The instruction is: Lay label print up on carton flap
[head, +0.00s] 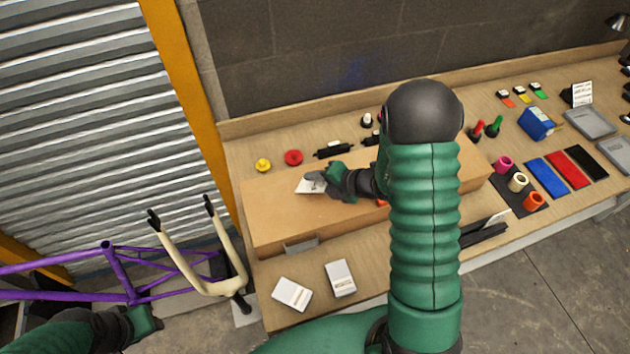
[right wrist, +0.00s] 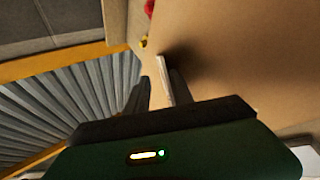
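The long brown carton (head: 275,215) lies on the workbench, its broad flat top facing up; I cannot make out a separate flap edge. My right gripper (head: 328,183) is over the left part of the carton's top. It is shut on a small white label (head: 308,186), with dark marks on the face seen from my head. In the right wrist view the label (right wrist: 164,80) stands edge-on between the two dark fingers (right wrist: 160,95), close to the brown surface (right wrist: 235,60); contact is unclear. My left gripper (head: 146,320) is at the lower left, away from the carton, its fingers unclear.
Two white boxes (head: 340,278) lie at the bench's front left. A yellow knob (head: 263,165) and red knob (head: 293,157) sit behind the carton. Tape rolls (head: 518,182), coloured panels (head: 567,168) and a grey tray (head: 590,122) are right. A purple bicycle frame (head: 120,270) stands left.

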